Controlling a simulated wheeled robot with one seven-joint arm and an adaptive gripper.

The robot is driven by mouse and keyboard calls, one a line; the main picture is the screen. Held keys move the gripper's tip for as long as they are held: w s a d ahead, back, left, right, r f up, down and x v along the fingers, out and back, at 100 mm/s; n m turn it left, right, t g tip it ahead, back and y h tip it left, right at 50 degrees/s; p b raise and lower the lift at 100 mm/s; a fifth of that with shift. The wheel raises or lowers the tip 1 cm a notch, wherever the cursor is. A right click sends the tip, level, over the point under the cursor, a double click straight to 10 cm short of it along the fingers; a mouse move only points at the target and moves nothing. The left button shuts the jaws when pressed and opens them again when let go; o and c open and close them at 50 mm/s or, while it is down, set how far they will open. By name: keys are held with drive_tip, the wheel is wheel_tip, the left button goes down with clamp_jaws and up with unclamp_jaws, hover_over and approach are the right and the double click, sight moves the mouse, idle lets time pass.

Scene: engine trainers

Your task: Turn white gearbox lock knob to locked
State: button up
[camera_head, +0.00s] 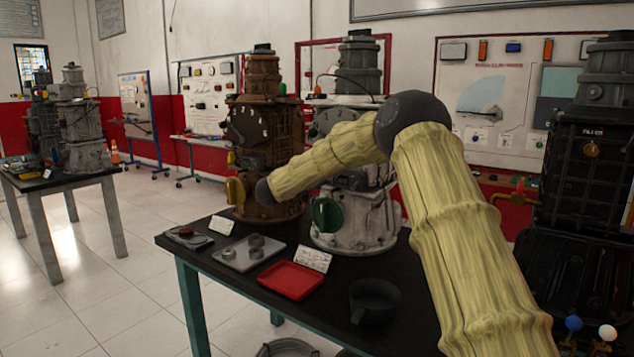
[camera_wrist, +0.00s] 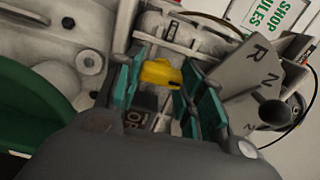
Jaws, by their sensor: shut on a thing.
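The white gearbox (camera_head: 347,222) stands on the black table, with a green handle (camera_head: 327,214) on its front. My arm crosses in front of its upper part, and my gripper is hidden in the head view. In the wrist view, a small yellow knob (camera_wrist: 160,75) sits on the pale housing between the teal pads of my gripper (camera_wrist: 162,84). The gripper is shut on this knob. A label with dark letters shows just below the knob, partly hidden, so I cannot read the knob's setting.
A grey plate marked R and N (camera_wrist: 250,80) with a dark lever is close right of the fingers. The green handle (camera_wrist: 30,110) is close left. A brown gearbox (camera_head: 262,140), red tray (camera_head: 292,280) and black pan (camera_head: 374,300) occupy the table.

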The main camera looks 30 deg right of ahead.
drive_tip(key=shift+s+f, duration=0.1)
drive_tip(key=shift+f, duration=0.15)
idle(0.3)
drive_tip(key=o, duration=1)
drive_tip(key=shift+r, duration=0.1)
drive_tip(key=v, duration=1.2)
